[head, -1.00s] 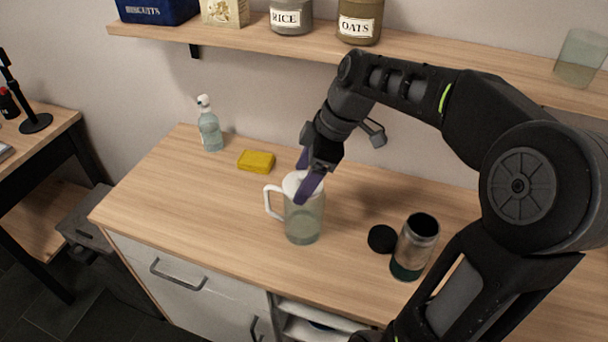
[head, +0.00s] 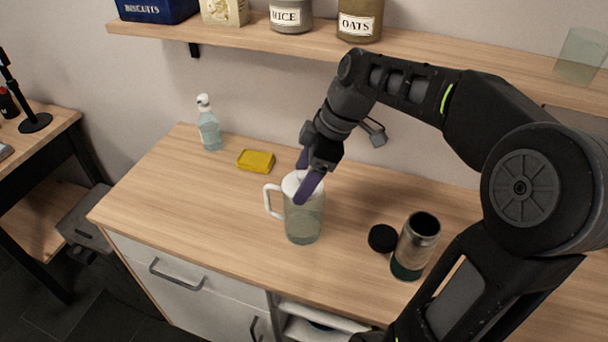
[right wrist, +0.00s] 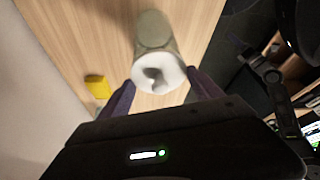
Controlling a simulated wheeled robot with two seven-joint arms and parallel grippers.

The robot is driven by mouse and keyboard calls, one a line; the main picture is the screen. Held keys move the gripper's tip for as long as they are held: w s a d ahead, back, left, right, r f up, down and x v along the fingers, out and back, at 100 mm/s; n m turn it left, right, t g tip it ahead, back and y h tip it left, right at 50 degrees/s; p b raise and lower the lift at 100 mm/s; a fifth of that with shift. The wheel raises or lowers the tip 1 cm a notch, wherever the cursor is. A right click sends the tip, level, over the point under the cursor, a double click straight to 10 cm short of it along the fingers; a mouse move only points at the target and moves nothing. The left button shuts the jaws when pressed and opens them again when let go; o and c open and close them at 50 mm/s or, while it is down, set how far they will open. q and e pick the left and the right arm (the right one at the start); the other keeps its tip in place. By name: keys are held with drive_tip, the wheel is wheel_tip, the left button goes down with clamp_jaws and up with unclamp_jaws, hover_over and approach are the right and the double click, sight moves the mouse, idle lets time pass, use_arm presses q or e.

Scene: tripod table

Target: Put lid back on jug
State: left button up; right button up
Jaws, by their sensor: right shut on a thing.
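The clear jug (head: 304,222) with a white handle stands upright on the wooden counter. The white lid (head: 292,183) is at the jug's mouth; I cannot tell whether it sits fully down. My right gripper (head: 303,180) has its purple fingers on either side of the lid, shut on it. Part of the lid is hidden behind the near finger. In the right wrist view, the lid (right wrist: 157,72) lies between the two fingers, with the jug (right wrist: 153,30) beyond it. My left gripper is not in view.
A metal flask (head: 416,243) and a black cap (head: 382,238) stand right of the jug. A yellow sponge (head: 256,161) and a soap bottle (head: 209,126) are at the back left. A shelf (head: 240,38) with canisters runs above. The counter's left front is clear.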

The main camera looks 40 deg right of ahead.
drive_tip(key=o, duration=1.5)
drive_tip(key=shift+o, duration=0.2)
drive_tip(key=shift+r, duration=0.15)
drive_tip(key=shift+r+p, duration=2.4)
drive_tip(key=shift+r, duration=1)
clamp_jaws()
